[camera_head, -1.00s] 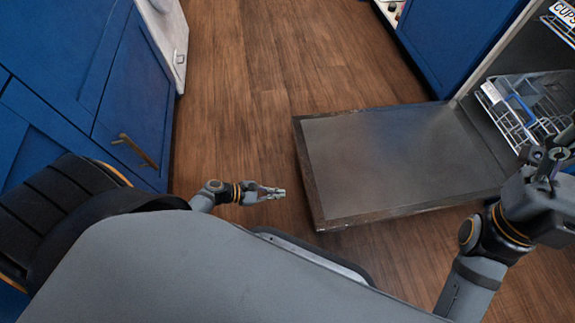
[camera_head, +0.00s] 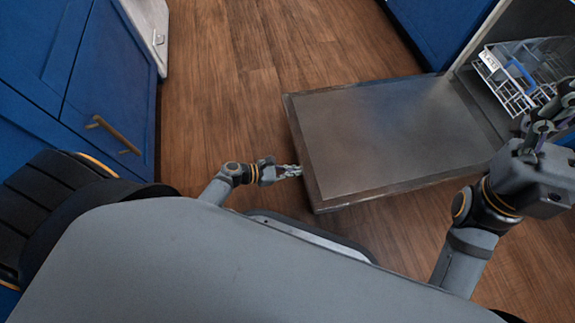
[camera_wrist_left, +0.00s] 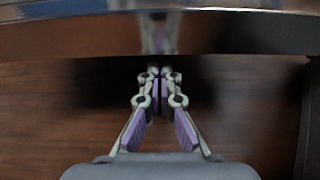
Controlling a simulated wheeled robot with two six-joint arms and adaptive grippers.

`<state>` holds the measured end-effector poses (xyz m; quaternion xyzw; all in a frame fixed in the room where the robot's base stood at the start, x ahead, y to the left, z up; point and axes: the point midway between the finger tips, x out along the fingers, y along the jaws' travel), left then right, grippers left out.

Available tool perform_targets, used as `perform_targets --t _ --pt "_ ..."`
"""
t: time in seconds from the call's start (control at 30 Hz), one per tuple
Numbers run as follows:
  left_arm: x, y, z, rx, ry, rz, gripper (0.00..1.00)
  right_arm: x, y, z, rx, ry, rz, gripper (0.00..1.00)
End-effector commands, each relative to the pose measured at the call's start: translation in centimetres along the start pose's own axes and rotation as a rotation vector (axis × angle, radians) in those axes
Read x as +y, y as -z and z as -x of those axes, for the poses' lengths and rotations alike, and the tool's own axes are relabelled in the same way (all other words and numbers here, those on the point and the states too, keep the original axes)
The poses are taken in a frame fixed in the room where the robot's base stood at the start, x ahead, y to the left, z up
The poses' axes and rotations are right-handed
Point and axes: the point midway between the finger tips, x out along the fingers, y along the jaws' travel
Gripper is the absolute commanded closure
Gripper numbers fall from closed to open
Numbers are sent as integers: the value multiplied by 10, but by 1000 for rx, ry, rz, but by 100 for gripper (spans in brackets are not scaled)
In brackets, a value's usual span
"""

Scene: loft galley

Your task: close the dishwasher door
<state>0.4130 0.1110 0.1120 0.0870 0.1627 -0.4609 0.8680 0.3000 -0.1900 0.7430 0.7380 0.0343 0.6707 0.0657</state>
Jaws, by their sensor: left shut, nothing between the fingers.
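The dishwasher door (camera_head: 395,135) is folded down flat, its inner panel facing up over the wooden floor. Its edge (camera_wrist_left: 60,38) crosses the top of the left wrist view. My left gripper (camera_head: 299,171) is shut and empty at the door's outer left edge, close to it; whether it touches cannot be told. In the left wrist view my left gripper (camera_wrist_left: 154,72) has its fingertips together just below the door edge. My right gripper (camera_head: 545,125) is at the right, by the dishwasher opening; its fingers appear spread apart.
A wire dish rack (camera_head: 515,75) sits inside the dishwasher at the upper right. Blue cabinets (camera_head: 115,75) with a handle (camera_head: 112,134) stand at the left. Wooden floor (camera_head: 240,90) is clear between the cabinets and the door.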

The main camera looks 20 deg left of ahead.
Motion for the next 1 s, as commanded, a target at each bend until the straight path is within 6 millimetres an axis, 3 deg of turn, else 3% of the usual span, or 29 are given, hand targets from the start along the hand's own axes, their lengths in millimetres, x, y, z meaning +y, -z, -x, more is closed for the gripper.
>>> perform_targets --t 0.17,0.67,1.0 --pt "0 -13 5 1 0 -1 100 0 1 -1 3 0 0 41" --pt "0 -15 6 1 0 1 100 0 1 -2 2 -1 0 41" --pt "0 -24 9 9 0 1 100 3 2 -13 4 -5 -3 41"
